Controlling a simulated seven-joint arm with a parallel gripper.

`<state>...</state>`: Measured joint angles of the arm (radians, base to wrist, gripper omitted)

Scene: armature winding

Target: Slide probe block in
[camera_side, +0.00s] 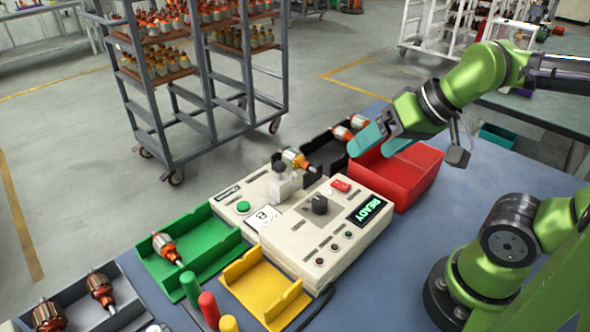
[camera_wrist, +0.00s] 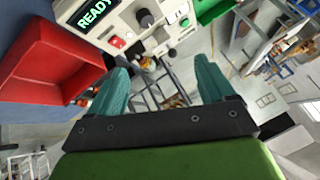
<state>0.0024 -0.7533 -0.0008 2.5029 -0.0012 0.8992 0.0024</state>
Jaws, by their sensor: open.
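The probe block (camera_side: 281,187) is a small pale block with a dark round knob on top. It stands on the cream tester (camera_side: 335,240), whose screen reads READY. An armature (camera_side: 297,159) with an orange end lies beside the block at the tester's back edge. It also shows in the wrist view (camera_wrist: 147,63). My gripper (camera_side: 383,141) is open and empty, raised near the red bin, to the right of the block. In the wrist view my gripper (camera_wrist: 162,68) shows its two teal fingers wide apart. How the armature sits against the block is unclear.
The red bin (camera_side: 412,180) stands behind the tester's right end. A black tray (camera_side: 323,153) with armatures is beside it. A green tray (camera_side: 203,262) holds one armature. A yellow holder (camera_side: 262,285), colored posts and a grey tray (camera_side: 72,297) of armatures stand in front and left.

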